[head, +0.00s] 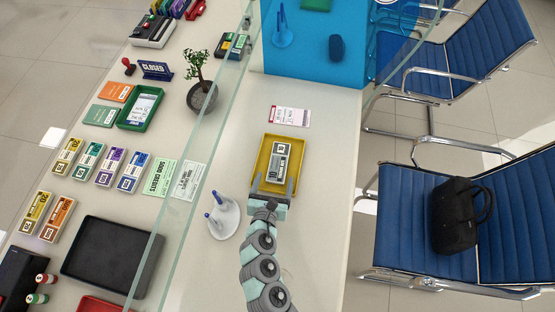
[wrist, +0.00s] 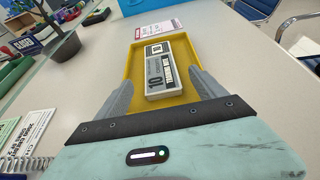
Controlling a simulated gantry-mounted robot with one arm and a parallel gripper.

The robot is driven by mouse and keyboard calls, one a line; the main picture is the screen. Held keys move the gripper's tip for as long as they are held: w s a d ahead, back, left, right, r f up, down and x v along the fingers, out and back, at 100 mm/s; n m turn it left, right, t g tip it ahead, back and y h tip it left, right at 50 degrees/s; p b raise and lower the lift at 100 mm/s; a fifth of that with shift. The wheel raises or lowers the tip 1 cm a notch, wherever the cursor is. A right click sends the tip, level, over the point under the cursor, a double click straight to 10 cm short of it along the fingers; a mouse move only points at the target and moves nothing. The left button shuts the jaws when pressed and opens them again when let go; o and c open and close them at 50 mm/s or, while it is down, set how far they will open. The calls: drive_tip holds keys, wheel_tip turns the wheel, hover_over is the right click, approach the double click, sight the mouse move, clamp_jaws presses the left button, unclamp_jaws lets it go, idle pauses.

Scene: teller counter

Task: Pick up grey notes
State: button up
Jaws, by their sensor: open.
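The grey notes (head: 279,160) are a banded bundle with a white label, lying in a yellow tray (head: 265,150) on the counter. They also show in the wrist view (wrist: 158,70), where the number 10 can be read on them. My gripper (head: 272,182) is at the near end of the tray, with its fingers apart. In the wrist view my gripper (wrist: 165,85) has one finger on each side of the near part of the notes, with gaps between. It is open and empty. I cannot tell how high the fingertips are above the tray floor.
A glass screen (head: 204,180) runs along the left of the tray. A white pen stand (head: 223,217) is close to the left of my arm. A pink-and-white slip (head: 289,116) lies beyond the tray. Several other note bundles and a black tray (head: 88,232) lie behind the glass.

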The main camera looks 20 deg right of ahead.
sight(279, 163)
drive_tip(key=shift+r+x, duration=0.1)
drive_tip(key=shift+x, duration=1.6)
drive_tip(key=shift+r+x, duration=0.15)
drive_tip(key=shift+x, duration=1.5)
drive_tip(key=shift+d, duration=0.1)
drive_tip(key=c, duration=1.5)
wheel_tip(279, 163, up, 20)
drive_tip(key=p, duration=0.4)
